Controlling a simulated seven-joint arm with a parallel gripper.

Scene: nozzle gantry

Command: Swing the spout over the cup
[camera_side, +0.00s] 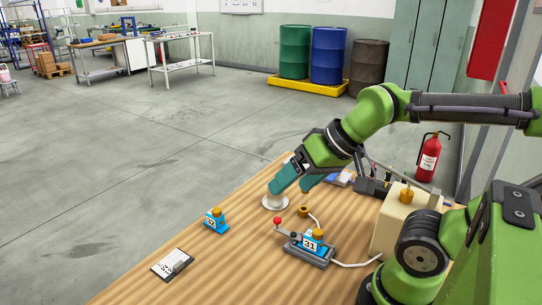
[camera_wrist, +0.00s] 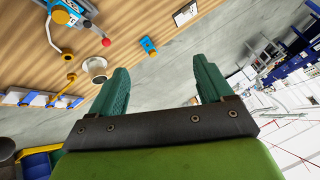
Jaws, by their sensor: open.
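The white cup (camera_side: 275,203) stands on the wooden table, just below my gripper's fingertips in the side view. In the wrist view the cup (camera_wrist: 95,68) lies left of my left finger, apart from it. A thin pale curved tube with a brass end, seemingly the spout (camera_side: 303,211), is right of the cup in the side view; its brass end (camera_wrist: 67,56) shows left of the cup in the wrist view. It is beside the cup, not over it. My gripper (camera_side: 292,187) is open; its green fingers (camera_wrist: 160,78) are spread with nothing between them. The side view hides part of the cup's surroundings.
A blue unit marked 31 (camera_side: 312,247) with a red-knobbed lever (camera_side: 277,221) stands right of the cup. A small blue block (camera_side: 215,221) and a clipboard (camera_side: 172,263) lie left. A cream box (camera_side: 400,222) stands right. The table's front left is mostly clear.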

